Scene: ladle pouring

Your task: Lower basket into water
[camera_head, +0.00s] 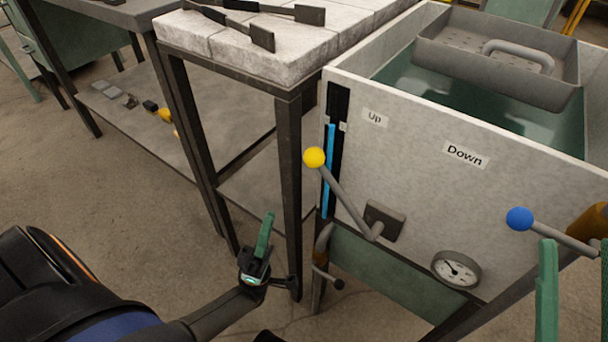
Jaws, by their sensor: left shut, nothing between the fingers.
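The grey metal basket (495,60) with a looped handle hangs level above the greenish water (440,85) in the white tank (400,150). A lever with a yellow knob (314,157) tilts up and left on the tank's front, near the "Up" label (375,118). A lever with a blue knob (519,218) sits at the right, below the "Down" label (466,154). My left gripper (266,222) is shut and empty, below and left of the yellow knob. My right gripper (576,248) is open, its green fingers apart around the blue-knob lever's rod; contact is unclear.
A round gauge (456,270) sits low on the tank front. A blue level strip (329,170) runs up its left edge. A black-framed table (290,190) with a pale block top (245,45) and dark tools stands left of the tank. The floor at left is clear.

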